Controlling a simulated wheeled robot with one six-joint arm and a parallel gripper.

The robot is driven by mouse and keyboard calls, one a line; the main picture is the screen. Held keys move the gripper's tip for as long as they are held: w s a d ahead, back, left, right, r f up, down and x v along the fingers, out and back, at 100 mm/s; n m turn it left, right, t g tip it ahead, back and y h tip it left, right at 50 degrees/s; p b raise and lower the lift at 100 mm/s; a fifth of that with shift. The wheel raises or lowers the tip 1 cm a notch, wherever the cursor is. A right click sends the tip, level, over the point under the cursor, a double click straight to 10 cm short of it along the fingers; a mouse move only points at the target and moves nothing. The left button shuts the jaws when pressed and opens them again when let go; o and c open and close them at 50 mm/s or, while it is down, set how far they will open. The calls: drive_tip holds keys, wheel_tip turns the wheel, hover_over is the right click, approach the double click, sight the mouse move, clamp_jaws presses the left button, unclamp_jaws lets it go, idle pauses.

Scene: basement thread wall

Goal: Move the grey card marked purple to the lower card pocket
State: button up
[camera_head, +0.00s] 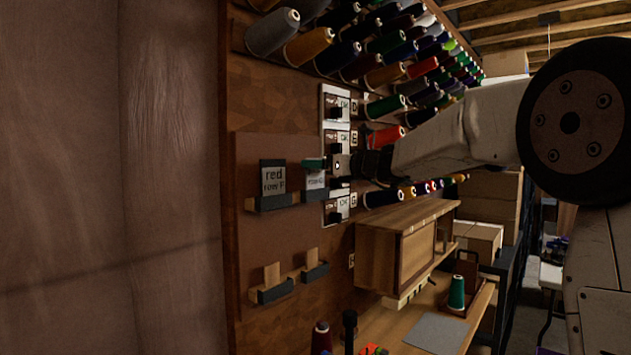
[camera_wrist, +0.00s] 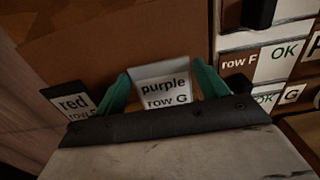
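The grey card marked purple, row G (camera_wrist: 163,86) stands in the right upper pocket of the brown board; in the head view it is partly covered by my gripper (camera_head: 318,164). In the wrist view my gripper (camera_wrist: 163,85) has its two green fingers apart, one at each side edge of this card. The fingertips are very close to the edges; I see no clear grip. The lower card pockets, left (camera_head: 275,292) and right (camera_head: 316,272), show bare wooden backs and hold no card.
A card marked red, row F (camera_head: 272,178) stands in the left upper pocket, close to my left finger; it also shows in the wrist view (camera_wrist: 75,103). Label plates marked OK (camera_head: 336,108) and thread cones (camera_head: 385,107) lie right. A wooden cabinet (camera_head: 380,255) juts out lower right.

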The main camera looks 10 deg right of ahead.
drive_tip(key=shift+c, duration=1.1)
drive_tip(key=shift+r, duration=2.5)
